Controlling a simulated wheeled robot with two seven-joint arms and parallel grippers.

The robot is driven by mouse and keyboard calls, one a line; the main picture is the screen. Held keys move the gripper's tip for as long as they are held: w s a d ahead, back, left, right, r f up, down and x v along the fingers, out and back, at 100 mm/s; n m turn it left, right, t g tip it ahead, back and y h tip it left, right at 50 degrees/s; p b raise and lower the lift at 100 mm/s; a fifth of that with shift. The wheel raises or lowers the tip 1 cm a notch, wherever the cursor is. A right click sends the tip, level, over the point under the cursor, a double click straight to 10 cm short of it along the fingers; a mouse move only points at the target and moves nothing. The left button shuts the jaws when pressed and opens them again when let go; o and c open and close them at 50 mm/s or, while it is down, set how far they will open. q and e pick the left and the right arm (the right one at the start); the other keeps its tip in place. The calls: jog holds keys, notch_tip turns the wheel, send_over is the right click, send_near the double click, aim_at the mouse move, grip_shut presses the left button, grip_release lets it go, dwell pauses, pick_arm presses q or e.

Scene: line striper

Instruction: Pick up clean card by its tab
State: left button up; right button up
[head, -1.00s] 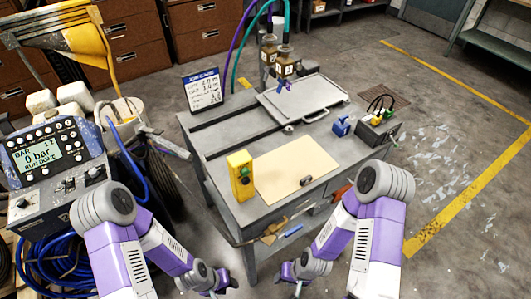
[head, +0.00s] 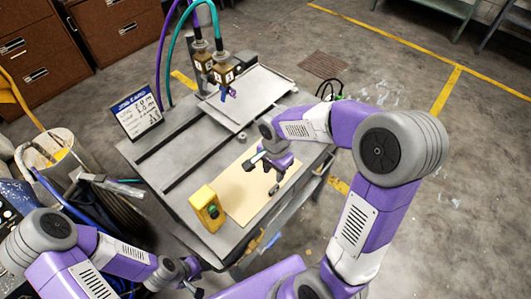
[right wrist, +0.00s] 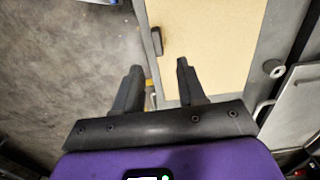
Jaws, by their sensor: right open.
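The clean card (head: 255,192) is a flat cream sheet lying on the grey bench; it fills the top middle of the right wrist view (right wrist: 215,40). A small dark piece at its edge (right wrist: 156,41), seemingly its tab, shows just beyond my fingertips. My right gripper (head: 263,175) is over the card in the head view and partly covers it. In the right wrist view my right gripper (right wrist: 158,66) is open, with nothing seen between the fingers. My left gripper (head: 192,284) hangs low at the bottom, away from the card; its fingers are too unclear to judge.
A yellow box with a green button (head: 207,208) stands at the card's left edge. Behind are a metal tray (head: 255,95), hoses with brown-topped fittings (head: 215,70) and a job card sign (head: 138,110). My right forearm covers the bench's right side.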

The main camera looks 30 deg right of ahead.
aim_at(274, 188)
jog(key=shift+s+d+f+b, duration=0.1)
jog(key=shift+s+f+b, duration=0.2)
jog(key=shift+f+b, duration=0.55)
notch_tip(274, 188, down, 8)
jog(key=b, duration=0.6)
jog(key=shift+w+b, duration=0.1)
jog(key=shift+b, duration=0.2)
grip_shut()
jog(key=shift+r+p, duration=1.4)
jog(key=shift+r, duration=0.4)
